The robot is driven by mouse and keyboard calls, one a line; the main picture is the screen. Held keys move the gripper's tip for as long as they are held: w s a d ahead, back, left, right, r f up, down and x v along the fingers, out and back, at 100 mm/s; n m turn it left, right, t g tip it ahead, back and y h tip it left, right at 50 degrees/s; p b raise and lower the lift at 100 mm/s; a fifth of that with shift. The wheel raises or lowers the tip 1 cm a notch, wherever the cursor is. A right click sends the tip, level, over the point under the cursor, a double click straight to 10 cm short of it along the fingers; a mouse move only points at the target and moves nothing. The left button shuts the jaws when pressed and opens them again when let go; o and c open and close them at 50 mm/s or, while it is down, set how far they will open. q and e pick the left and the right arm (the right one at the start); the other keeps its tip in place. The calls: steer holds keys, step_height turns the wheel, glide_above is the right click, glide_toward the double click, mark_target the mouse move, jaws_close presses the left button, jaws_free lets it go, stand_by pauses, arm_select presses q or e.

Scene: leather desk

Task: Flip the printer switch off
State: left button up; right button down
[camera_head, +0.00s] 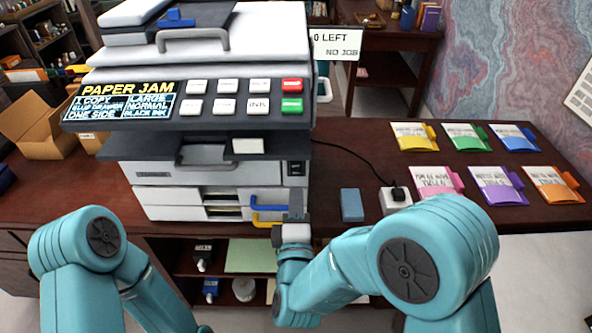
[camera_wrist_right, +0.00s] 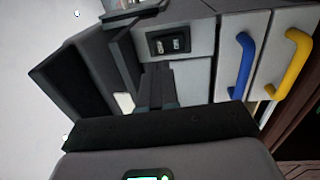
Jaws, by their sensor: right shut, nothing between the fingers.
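The large grey and white printer (camera_head: 160,178) stands on the desk at the left middle of the head view. Its switch (camera_head: 297,168) is a small black panel at the right of its front. The switch (camera_wrist_right: 168,43) also shows in the right wrist view, with two pale marks on it; its position is too small to read. My right gripper (camera_head: 296,198) is shut and empty, pointing at the printer front just below the switch. Its fingers show in the wrist view (camera_wrist_right: 158,82), close to the switch; I cannot tell whether they touch. My left gripper is out of view.
Blue (camera_head: 268,203) and yellow (camera_head: 266,221) drawer handles stick out left of my right gripper. A blue block (camera_head: 352,204) and a white socket box (camera_head: 393,203) with a plug lie to the right. Several coloured card packs (camera_head: 464,136) lie further right. The display (camera_head: 122,101) reads "PAPER JAM".

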mark_target(296, 165)
steer(key=w, duration=0.2)
steer(key=w+p, duration=0.1)
steer(key=w, duration=0.3)
steer(key=shift+r+p, duration=0.35)
steer(key=shift+r, duration=0.05)
steer(key=shift+w, duration=0.1)
steer(key=shift+w, duration=0.1)
steer(key=shift+r, duration=0.1)
steer(key=shift+b, duration=0.3)
